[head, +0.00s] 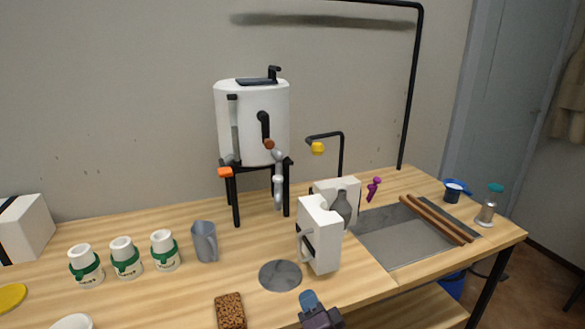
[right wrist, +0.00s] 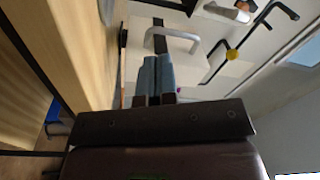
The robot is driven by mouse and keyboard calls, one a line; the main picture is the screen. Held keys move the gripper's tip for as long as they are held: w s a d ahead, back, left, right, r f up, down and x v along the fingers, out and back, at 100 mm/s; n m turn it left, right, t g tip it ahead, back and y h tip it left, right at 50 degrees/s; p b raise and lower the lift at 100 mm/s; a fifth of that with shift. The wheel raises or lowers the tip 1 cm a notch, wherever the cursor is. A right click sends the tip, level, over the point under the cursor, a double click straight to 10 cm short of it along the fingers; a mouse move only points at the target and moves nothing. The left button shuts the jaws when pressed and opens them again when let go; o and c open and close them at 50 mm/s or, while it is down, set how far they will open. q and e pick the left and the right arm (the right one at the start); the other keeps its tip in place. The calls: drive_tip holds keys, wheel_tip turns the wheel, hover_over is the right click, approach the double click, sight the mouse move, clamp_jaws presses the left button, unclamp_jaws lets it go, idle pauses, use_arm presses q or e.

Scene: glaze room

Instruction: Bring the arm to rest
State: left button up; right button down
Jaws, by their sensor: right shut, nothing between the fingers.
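My right gripper (head: 308,299) shows at the bottom of the head view, in front of the table's front edge. In the right wrist view its two blue fingertips (right wrist: 156,75) lie together with nothing between them. It is shut and empty, and touches nothing that I can see. The rest of my right arm is mostly out of the head view. My left gripper is in neither view.
A white box-shaped item with a handle (head: 320,236) stands nearest the gripper. A round grey disc (head: 281,275), a brown speckled block (head: 229,311) and a grey mug (head: 204,241) are left of it. A sunken grey basin (head: 400,240) is at right.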

drive_tip(key=s+d+f+n+g+h, duration=0.3)
drive_tip(key=s+d+f+n, duration=0.2)
drive_tip(key=s+d, duration=0.6)
drive_tip(key=s+d+f+n+g+h, duration=0.2)
drive_tip(key=s+d+f+n+g, duration=0.2)
drive_tip(key=s+d+f, duration=0.5)
drive_tip(key=s+d+n, duration=0.1)
drive_tip(key=s+d, duration=0.2)
drive_tip(key=s, duration=0.5)
drive_tip(key=shift+s+d+f+n+h, duration=0.2)
drive_tip(key=shift+s+d+n+h, duration=0.05)
drive_tip(key=shift+s+n+h, duration=0.15)
